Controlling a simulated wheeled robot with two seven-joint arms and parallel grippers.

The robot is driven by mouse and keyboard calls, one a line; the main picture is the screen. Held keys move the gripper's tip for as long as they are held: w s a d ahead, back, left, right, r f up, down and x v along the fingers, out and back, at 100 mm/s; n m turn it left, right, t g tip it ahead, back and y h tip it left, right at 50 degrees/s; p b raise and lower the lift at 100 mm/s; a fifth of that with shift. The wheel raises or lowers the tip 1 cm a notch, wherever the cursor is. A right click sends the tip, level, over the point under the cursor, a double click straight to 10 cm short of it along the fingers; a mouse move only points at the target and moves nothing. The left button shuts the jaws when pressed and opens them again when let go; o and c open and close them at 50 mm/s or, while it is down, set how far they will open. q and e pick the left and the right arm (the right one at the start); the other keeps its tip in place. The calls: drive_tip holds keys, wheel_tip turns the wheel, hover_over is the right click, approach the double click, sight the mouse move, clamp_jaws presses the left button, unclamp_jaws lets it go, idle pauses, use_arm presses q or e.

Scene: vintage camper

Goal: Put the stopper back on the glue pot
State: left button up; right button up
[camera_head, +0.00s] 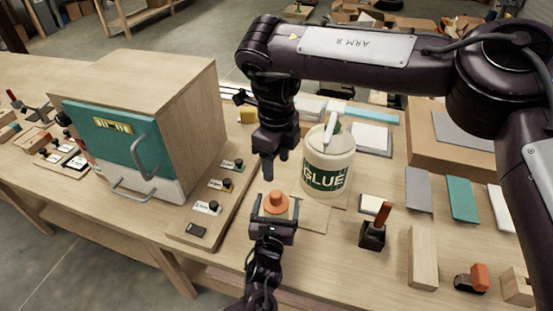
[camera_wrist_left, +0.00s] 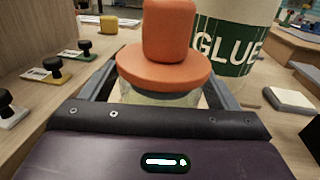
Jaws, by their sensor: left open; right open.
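The glue pot (camera_head: 318,159) is a cream tub with a green GLUE label, upright on the bench; it also shows in the left wrist view (camera_wrist_left: 232,42). A pale, stick-like part rises at its top; I cannot tell whether its mouth is open. The orange stopper (camera_head: 277,201), a knob on a wide disc, is left of the pot. In the left wrist view the stopper (camera_wrist_left: 165,68) sits above a pale, translucent part between my left fingers. My left gripper (camera_head: 276,207) is open around it. My right gripper (camera_head: 274,166) is open, pointing down, beyond the stopper and left of the pot.
A wooden cabinet (camera_head: 190,110) with a teal door stands at left. A strip with several small stamps (camera_head: 213,207) runs beside it. A dark block with an orange handle (camera_head: 373,234) and wooden blocks (camera_head: 422,258) are at right. My right arm spans above the pot.

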use_arm(q)
drive_tip(key=shift+s+a+b, duration=0.2)
drive_tip(key=shift+s, duration=1.1)
drive_tip(key=shift+s+a+b, duration=0.25)
drive_tip(key=shift+s, duration=1)
drive_tip(key=shift+s+a+b, duration=0.2)
drive_tip(key=shift+s, duration=1.1)
use_arm(e)
drive_tip(key=shift+f, duration=0.65)
use_arm(q)
drive_tip(key=shift+s, duration=0.1)
use_arm(e)
drive_tip(key=shift+s, duration=0.1)
